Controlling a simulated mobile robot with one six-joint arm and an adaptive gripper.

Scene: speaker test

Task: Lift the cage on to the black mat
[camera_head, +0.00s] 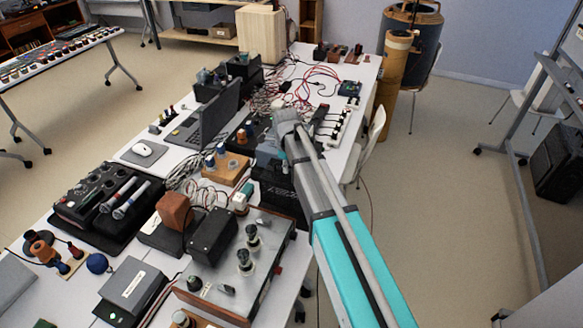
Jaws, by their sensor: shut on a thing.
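My gripper (269,157) is over the middle of the long white table, at the end of my grey and teal arm. It is small and partly hidden by my wrist. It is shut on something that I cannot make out. A black box-like thing (280,196) shows just below it, and I cannot tell whether they touch. I cannot pick out a cage for certain.
An open laptop (208,118) stands left of my gripper. Tangled cables (276,97) lie behind it. A metal-topped unit with knobs (228,262) and a black mixer (103,207) crowd the near table. A white chair (368,145) stands at the right edge. Open floor lies further right.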

